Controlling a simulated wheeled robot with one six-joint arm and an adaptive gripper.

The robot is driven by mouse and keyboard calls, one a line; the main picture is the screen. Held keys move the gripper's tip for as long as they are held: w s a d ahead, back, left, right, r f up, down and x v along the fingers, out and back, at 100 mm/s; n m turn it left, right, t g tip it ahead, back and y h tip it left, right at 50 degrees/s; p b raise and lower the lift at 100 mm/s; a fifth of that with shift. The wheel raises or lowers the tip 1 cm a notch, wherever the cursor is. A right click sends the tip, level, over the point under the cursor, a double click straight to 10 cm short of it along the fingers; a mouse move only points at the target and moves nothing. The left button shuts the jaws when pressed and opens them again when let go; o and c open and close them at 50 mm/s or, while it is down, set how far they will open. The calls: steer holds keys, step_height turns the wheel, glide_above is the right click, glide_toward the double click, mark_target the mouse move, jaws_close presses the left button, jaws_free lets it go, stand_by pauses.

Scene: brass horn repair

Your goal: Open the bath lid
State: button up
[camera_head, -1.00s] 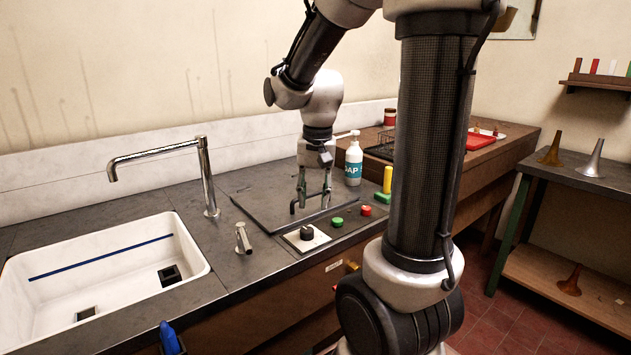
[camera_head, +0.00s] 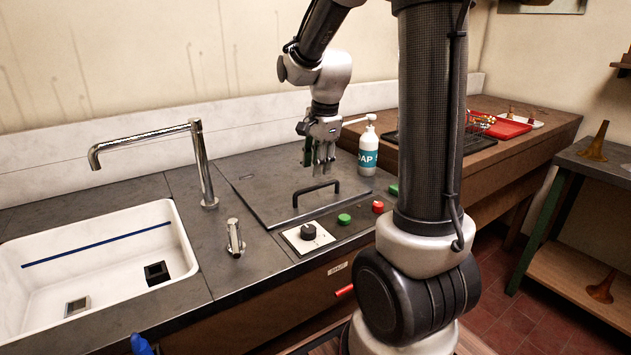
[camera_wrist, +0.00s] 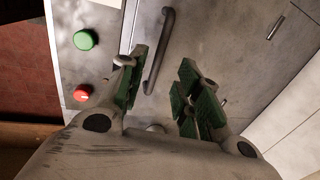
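The bath lid (camera_head: 265,188) is a flat dark grey panel lying shut in the counter. Its black bar handle (camera_head: 316,189) stands near the front edge; the handle also shows in the wrist view (camera_wrist: 160,52). My gripper (camera_head: 322,172) points down above the lid, behind the handle and a little right of its middle, apart from it. In the wrist view my gripper (camera_wrist: 165,92) has its green-padded fingers spread, with no object held. The handle's near end appears between them in that picture, closer to the left finger.
A white panel with a black knob (camera_head: 308,232), a green button (camera_head: 344,218) and a red button (camera_head: 378,207) lie in front of the lid. A soap bottle (camera_head: 368,150) stands at its back right. The sink (camera_head: 105,222) and tall tap (camera_head: 203,165) are left.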

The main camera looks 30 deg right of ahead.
mark_target(315, 187)
steer(key=f, duration=0.4)
steer(key=w+f, duration=0.1)
steer(key=f, duration=0.1)
steer(key=shift+f, duration=0.1)
jaws_close()
